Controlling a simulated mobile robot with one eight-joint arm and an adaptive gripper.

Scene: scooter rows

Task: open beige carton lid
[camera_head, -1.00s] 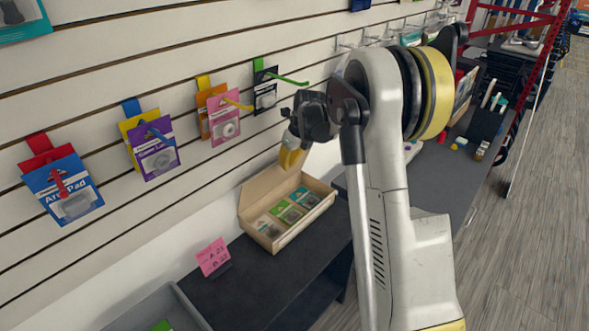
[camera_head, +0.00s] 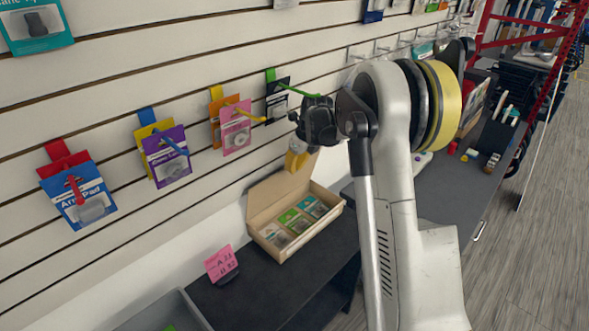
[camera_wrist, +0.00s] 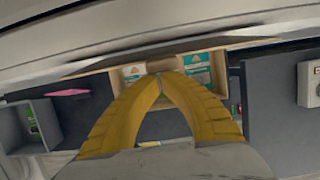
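The beige carton (camera_head: 268,236) stands on the dark shelf below the pegboard wall, with several small packets inside. Its lid (camera_head: 275,194) is raised along the back side, near the wall, and the inside is exposed. My gripper (camera_head: 294,166) is above the back of the carton, its yellow fingers pointing down, apart from the packets. In the wrist view the gripper's fingertips (camera_wrist: 160,78) meet, with nothing seen between them. The carton (camera_wrist: 101,92) shows behind the fingers there, partly hidden by them.
A pink price card (camera_head: 219,262) stands on the shelf left of the carton. A grey bin (camera_head: 160,312) is at the front left. Packages hang on hooks above, including a black one (camera_head: 277,101) near my gripper. Bare shelf lies in front of the carton.

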